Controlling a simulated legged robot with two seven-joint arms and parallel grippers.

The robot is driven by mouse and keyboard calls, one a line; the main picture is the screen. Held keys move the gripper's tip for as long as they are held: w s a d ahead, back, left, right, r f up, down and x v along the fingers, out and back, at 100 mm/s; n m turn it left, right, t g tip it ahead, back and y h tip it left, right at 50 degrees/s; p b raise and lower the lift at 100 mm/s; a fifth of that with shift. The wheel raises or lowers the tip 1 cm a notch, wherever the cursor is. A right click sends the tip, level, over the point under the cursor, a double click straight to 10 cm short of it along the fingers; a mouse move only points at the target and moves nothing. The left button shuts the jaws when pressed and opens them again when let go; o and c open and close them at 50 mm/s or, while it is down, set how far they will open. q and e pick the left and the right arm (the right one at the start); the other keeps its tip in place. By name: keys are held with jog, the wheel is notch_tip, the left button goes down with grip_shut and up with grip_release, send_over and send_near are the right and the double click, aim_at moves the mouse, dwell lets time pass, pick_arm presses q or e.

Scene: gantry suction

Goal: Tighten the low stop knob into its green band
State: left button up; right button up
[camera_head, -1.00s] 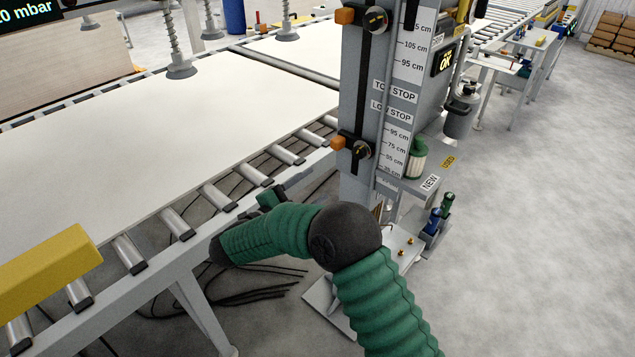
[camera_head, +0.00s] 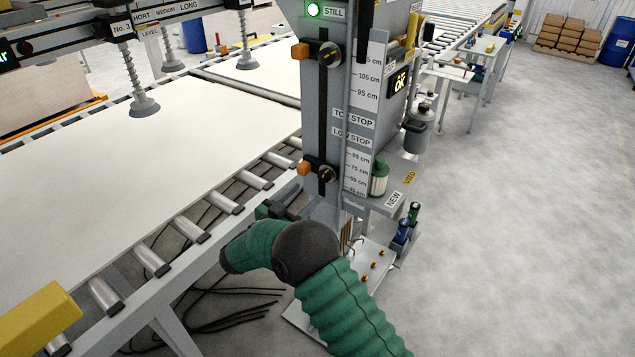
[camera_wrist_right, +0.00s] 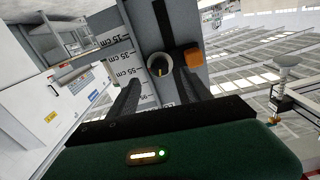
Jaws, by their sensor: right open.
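The low stop knob (camera_head: 327,174) is a dark round knob on the front of the grey column, beside the LOW STOP scale. An orange block (camera_head: 304,168) sits just left of it. In the right wrist view the knob (camera_wrist_right: 160,68) is a round grey-rimmed face with a small yellow mark. I cannot make out a green band. My right gripper (camera_head: 277,207) is below and left of the knob in the head view. In the right wrist view its open fingers (camera_wrist_right: 157,78) point toward the knob, which appears between their tips; contact cannot be told. My left gripper is not in view.
An upper knob (camera_head: 330,54) with its own orange block sits higher on the column. A roller conveyor (camera_head: 208,230) with a white sheet runs along the left. A shelf (camera_head: 385,200) with a green-topped canister juts out right of the column. Open floor lies at right.

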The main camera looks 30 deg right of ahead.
aim_at(321, 179)
jog(key=x, duration=0.7)
jog(key=shift+d, duration=0.15)
grip_shut()
jog(key=m+b, duration=0.3)
jog(key=m, duration=0.1)
jog(key=shift+f, duration=0.2)
jog(key=shift+r+m, duration=0.1)
jog(key=shift+m, duration=0.4)
jog(key=shift+r, duration=0.1)
